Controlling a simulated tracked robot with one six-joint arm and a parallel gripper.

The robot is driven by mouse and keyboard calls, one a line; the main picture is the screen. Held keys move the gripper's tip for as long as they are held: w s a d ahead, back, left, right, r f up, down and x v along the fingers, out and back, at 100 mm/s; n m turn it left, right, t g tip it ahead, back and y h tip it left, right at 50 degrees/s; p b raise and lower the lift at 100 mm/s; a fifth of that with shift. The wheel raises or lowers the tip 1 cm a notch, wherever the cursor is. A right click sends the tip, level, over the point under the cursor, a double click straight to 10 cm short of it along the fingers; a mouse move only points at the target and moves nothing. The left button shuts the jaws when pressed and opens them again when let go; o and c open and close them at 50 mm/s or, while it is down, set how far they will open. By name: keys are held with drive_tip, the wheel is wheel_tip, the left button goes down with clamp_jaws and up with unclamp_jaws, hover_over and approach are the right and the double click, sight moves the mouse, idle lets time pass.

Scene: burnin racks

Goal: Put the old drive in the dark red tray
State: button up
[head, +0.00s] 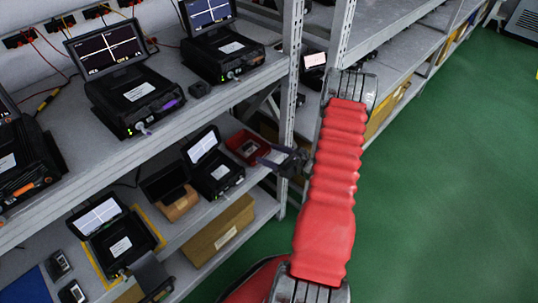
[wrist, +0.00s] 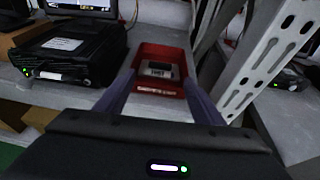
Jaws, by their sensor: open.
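The dark red tray (head: 262,145) sits on the middle shelf beside the rack post; it also shows in the wrist view (wrist: 143,54). A small grey drive with a pale label (wrist: 160,70) lies flat inside the tray; it shows small in the head view (head: 247,149). I cannot tell from its look whether it is the old one. My gripper (head: 267,158) is open and empty at the tray's front side. In the wrist view its two fingers (wrist: 158,82) stand apart, left and right of the drive, with nothing between them touching it visibly.
A black unit with an open screen (head: 213,172) stands left of the tray. A perforated rack post (wrist: 275,62) rises close on the right. Two small drives (head: 60,264) lie at the lower left by a yellow-framed unit (head: 118,243). The green floor (head: 440,200) is clear.

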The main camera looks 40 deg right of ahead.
drive_tip(key=shift+v, duration=0.8)
drive_tip(key=shift+f, duration=0.1)
